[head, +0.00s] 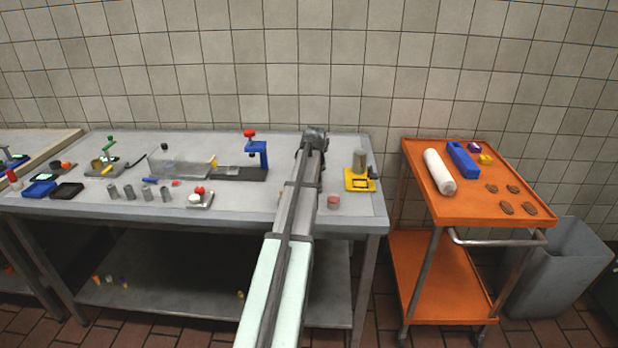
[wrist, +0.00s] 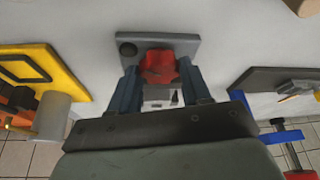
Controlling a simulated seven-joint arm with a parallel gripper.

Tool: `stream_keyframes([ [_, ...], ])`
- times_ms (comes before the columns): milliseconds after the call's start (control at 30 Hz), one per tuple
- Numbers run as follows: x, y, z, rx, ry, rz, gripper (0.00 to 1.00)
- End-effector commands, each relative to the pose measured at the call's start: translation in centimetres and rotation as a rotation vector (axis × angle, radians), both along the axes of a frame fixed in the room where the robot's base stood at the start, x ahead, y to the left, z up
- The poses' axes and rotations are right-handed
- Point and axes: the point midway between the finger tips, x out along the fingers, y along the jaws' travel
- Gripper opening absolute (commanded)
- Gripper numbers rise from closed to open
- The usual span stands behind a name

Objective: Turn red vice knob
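A red lobed knob (wrist: 160,67) sits on a grey plate (wrist: 188,42) in the wrist view, with a round black knob beside it. My gripper (wrist: 160,74) has its two dark blue fingers on either side of the red knob. I see no clear gap between fingers and knob, but cannot tell whether they press on it. In the head view my arm hides this knob and plate, and my gripper is at the arm's far end, its fingers hidden. A blue clamp (head: 260,156) with a red knob (head: 250,133) on top stands on a dark base left of my arm.
A yellow stand (head: 356,184) with a grey cylinder is right of my arm, and shows at left in the wrist view (wrist: 72,62). Several grey cylinders and a small plate (head: 200,200) stand at the left front.

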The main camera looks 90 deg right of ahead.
Motion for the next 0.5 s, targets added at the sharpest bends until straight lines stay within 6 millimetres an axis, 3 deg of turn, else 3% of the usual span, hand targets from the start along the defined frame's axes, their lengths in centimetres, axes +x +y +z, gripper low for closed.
stream_keyframes([
  [267, -0.01, 0.00, 0.01, 0.000, 0.000, 0.000, 0.18],
  [500, 0.04, 0.03, 0.01, 0.000, 0.000, -0.023, 0.17],
])
